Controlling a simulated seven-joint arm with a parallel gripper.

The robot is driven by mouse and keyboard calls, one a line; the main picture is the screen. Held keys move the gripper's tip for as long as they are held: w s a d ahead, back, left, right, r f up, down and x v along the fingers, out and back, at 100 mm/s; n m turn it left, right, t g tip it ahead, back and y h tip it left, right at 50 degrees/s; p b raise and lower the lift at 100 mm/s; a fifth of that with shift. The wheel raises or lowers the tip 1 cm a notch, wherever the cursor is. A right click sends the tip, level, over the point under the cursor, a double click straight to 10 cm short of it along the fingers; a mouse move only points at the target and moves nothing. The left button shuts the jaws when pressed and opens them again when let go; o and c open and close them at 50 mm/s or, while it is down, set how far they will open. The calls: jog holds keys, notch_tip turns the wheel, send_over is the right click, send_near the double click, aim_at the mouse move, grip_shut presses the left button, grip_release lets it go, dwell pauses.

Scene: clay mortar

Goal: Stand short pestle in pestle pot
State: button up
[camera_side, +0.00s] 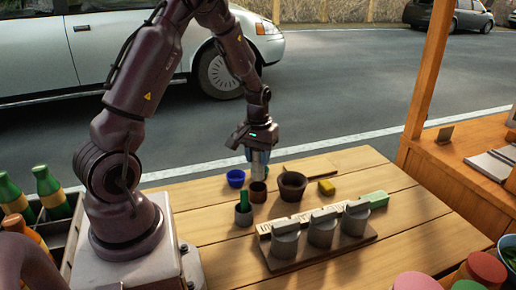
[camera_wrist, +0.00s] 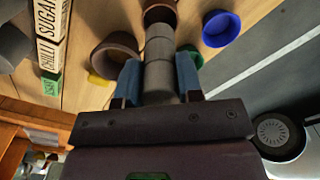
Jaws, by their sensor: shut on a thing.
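My gripper (camera_side: 259,150) points down and is shut on a grey, cylindrical short pestle (camera_side: 259,168). In the wrist view the blue fingers (camera_wrist: 160,82) flank the pestle (camera_wrist: 159,50). The pestle looks upright. Its lower end is at the mouth of a small brown pot (camera_side: 258,193), which looks like the pestle pot and also shows at the top of the wrist view (camera_wrist: 160,13). I cannot tell whether the tip is inside the pot or just above it. The wider, dark brown mortar (camera_side: 292,187) stands just right of the pot.
A blue bowl (camera_side: 236,178) stands close left of the pot. A grey cup (camera_side: 243,216) with a green item stands in front.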

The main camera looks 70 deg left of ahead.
aim_at(258, 172)
jog(key=shift+f, duration=2.75)
jog(key=o, duration=1)
jog(key=shift+r, duration=0.1)
notch_tip(258, 172, up, 13)
jog(key=shift+f, duration=0.1)
